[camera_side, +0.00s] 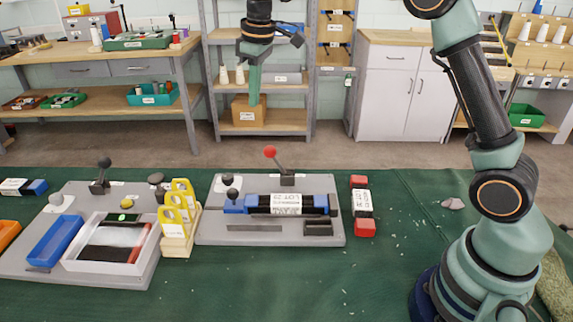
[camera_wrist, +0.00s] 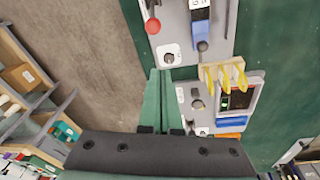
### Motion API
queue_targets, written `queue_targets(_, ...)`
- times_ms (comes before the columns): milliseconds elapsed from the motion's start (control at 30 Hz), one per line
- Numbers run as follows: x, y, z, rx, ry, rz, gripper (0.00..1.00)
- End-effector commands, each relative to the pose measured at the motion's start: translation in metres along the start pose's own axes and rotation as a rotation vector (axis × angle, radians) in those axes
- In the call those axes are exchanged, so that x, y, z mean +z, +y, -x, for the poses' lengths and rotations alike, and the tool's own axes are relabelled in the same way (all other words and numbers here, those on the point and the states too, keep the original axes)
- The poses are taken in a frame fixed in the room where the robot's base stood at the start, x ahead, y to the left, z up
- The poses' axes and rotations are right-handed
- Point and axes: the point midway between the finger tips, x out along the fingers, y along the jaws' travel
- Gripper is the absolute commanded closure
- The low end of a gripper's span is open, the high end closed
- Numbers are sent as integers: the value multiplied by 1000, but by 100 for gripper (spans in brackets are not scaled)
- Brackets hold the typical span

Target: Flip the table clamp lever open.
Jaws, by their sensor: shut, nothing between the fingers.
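The table clamp lever has a red ball knob (camera_side: 270,152) on a thin dark rod. The rod rises at a tilt to the left from a dark block (camera_side: 288,179) at the back of the grey fixture plate (camera_side: 210,233). In the wrist view the red knob (camera_wrist: 153,26) is near the top, beyond my fingertips. My gripper (camera_side: 254,102) points down in the air, above and apart from the lever in the side view. Its green fingers are together and empty, and they also show in the wrist view (camera_wrist: 163,72).
A black-and-blue block with a white label (camera_side: 287,204) lies on the plate, with a dark knob (camera_side: 228,180) at its left. Yellow-handled tools (camera_side: 178,200) stand left. A second plate carries a white tray (camera_side: 75,255) and a black-knobbed lever (camera_side: 104,162). The front green cloth is clear.

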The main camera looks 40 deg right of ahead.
Motion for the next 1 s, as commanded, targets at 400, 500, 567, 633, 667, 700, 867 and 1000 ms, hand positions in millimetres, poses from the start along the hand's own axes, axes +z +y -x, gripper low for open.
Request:
queue_targets(400, -32, 8, -62, -41, -76, 119, 100)
queue_targets(500, -34, 8, -67, -45, -82, 130, 100)
queue_targets(567, -35, 8, -68, -46, -83, 132, 100)
queue_targets(633, -35, 8, -69, -46, -84, 134, 100)
queue_targets(667, -35, 8, -69, -46, -84, 134, 100)
queue_targets(700, -35, 8, -69, -46, -84, 134, 100)
queue_targets(867, -35, 8, -68, -46, -84, 133, 100)
queue_targets(1000, -34, 8, -73, -46, -84, 133, 100)
